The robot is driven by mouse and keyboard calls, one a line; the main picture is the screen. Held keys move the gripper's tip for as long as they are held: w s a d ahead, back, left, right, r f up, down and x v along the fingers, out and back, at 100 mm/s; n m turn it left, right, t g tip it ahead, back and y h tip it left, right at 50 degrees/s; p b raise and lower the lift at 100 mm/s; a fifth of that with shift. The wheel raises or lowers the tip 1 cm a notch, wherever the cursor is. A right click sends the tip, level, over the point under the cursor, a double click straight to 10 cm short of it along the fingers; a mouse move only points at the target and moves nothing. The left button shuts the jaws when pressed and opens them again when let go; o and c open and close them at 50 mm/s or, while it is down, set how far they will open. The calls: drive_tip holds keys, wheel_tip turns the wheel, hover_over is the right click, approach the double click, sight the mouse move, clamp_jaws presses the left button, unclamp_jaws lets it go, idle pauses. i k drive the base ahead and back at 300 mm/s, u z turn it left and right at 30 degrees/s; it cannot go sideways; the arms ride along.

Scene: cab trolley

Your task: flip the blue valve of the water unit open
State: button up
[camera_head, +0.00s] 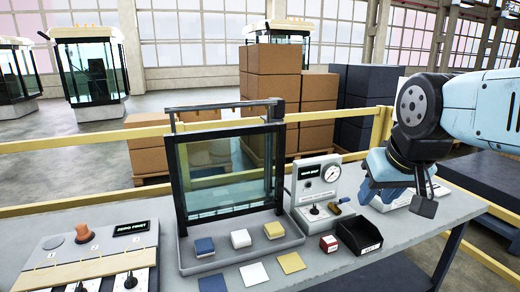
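A grey unit (302,188) with a round dial gauge (331,174) and a small dark label (311,171) stands on the bench, right of the glass panel. The label is too small to read surely. A black knob (314,210) and a small yellowish lever (338,207) sit at its front. I cannot make out a blue valve. My gripper (402,203) hangs to the right of this unit, pointing down over the bench. It covers part of a pale flat thing (438,189) beneath it. I cannot tell whether its fingers are apart.
A black bin (359,237) and a small red box (328,243) stand in front of the unit. A framed glass panel (232,170) with coloured blocks at its base stands left of it. A switch panel (90,255) is at far left. A yellow rail (60,213) runs behind the bench.

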sight(343, 200)
drive_tip(key=k, duration=1.35)
drive_tip(key=u, duration=0.3)
drive_tip(key=i, duration=1.75)
drive_tip(key=z, duration=0.35)
